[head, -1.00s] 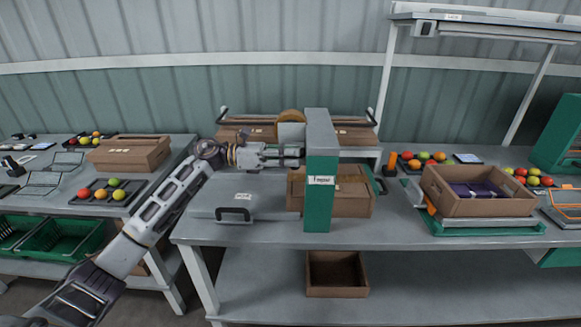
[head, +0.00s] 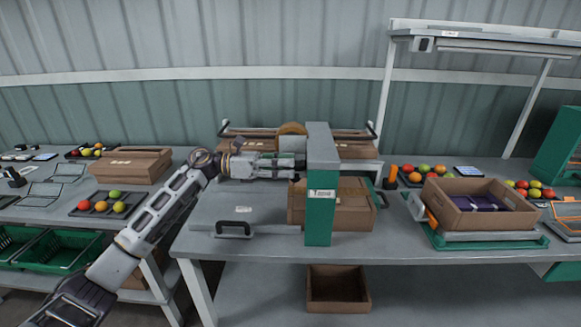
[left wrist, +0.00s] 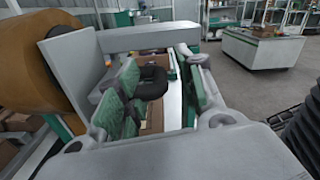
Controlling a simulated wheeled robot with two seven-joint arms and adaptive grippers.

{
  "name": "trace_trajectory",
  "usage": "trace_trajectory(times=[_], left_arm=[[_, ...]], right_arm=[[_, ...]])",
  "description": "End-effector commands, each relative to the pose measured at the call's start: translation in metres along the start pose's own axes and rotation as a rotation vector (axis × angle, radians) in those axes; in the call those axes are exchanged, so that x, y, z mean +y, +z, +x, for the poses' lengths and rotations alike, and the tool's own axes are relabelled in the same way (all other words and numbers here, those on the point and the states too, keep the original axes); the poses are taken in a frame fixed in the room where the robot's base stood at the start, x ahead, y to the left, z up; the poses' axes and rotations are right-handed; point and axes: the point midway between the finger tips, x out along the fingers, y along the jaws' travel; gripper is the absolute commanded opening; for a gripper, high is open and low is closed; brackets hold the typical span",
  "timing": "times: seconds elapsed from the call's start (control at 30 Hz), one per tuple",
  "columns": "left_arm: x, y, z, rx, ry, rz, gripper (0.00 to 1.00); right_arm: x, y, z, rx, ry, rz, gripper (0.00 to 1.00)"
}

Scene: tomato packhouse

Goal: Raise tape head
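The taping machine has a grey-topped green post (head: 321,190) with a white label, beside a brown tape roll (head: 291,129). In the left wrist view the tape roll (left wrist: 40,70) is large at the left, next to a grey plate and bar (left wrist: 150,38). My left gripper (head: 300,165) is at the post's left side, its tips partly hidden by the post. In the left wrist view its two green-padded fingers (left wrist: 160,92) stand apart. A black rounded handle (left wrist: 152,82) shows between them, closer to the left finger; contact is unclear. My right gripper is not in view.
A brown carton (head: 345,212) sits under the machine, and a grey plate with a black handle (head: 235,229) lies left of it. An open carton (head: 478,222) rests on a green-based scale at right. Tomato trays (head: 105,205) stand on the left table.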

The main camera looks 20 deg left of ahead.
Motion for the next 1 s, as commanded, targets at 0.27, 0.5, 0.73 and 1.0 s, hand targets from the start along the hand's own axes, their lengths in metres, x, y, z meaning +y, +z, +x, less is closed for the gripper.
trace_trajectory(times=[0.27, 0.5, 0.73, 1.0], left_arm=[[0.002, -0.004, -0.039, 0.007, 0.003, -0.005, 0.37], [0.002, -0.006, -0.074, 0.01, 0.001, -0.007, 0.37], [0.002, -0.007, -0.096, 0.011, 0.0, -0.009, 0.37], [0.001, -0.007, -0.102, 0.011, -0.002, -0.008, 0.37]], right_arm=[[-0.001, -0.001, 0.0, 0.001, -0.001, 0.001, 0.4], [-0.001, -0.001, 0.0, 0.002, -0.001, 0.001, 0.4], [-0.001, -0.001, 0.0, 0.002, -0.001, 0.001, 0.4], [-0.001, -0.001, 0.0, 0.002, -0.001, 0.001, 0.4]])
